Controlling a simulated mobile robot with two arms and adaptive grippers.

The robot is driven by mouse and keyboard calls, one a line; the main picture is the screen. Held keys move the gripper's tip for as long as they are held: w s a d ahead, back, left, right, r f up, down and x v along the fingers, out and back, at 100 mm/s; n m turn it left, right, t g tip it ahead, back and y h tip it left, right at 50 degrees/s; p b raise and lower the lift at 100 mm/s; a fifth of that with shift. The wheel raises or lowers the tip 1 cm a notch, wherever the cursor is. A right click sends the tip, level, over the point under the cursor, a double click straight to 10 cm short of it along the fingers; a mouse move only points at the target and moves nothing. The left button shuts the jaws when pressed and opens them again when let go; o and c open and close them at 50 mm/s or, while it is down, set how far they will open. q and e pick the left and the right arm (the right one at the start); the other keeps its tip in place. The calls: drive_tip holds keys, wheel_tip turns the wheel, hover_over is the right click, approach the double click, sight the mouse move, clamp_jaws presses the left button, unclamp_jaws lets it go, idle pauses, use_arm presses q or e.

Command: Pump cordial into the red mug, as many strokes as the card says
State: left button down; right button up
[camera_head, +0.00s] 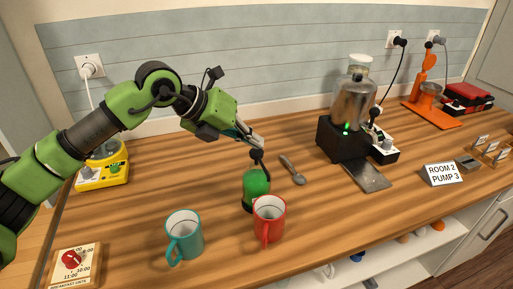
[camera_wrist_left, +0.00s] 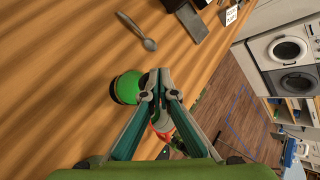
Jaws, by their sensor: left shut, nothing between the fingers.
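The red mug (camera_head: 269,222) stands on the wooden counter just in front of the green cordial bottle (camera_head: 256,186) with its dark pump head (camera_head: 257,157). My left gripper (camera_head: 261,143) is shut and empty, its tips just above or at the pump head; I cannot tell whether they touch. In the left wrist view the shut fingers (camera_wrist_left: 159,78) cover the pump head, with the green bottle (camera_wrist_left: 127,88) to the left and part of the red mug (camera_wrist_left: 163,124) behind them. The card (camera_head: 443,174) reads "ROOM 2 PUMP 3". My right gripper is out of view.
A teal mug (camera_head: 184,236) stands left of the red mug. A spoon (camera_head: 293,171) lies right of the bottle. A coffee machine (camera_head: 350,130) stands at the back, an orange device (camera_head: 429,95) further right. A dial board (camera_head: 76,265) lies at the near left, a yellow device (camera_head: 103,168) behind.

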use_arm(q)
drive_tip(key=shift+r, duration=0.4)
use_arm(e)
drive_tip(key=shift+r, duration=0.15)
use_arm(q)
drive_tip(key=shift+r+p, duration=1.3)
drive_tip(key=shift+r, duration=1.25)
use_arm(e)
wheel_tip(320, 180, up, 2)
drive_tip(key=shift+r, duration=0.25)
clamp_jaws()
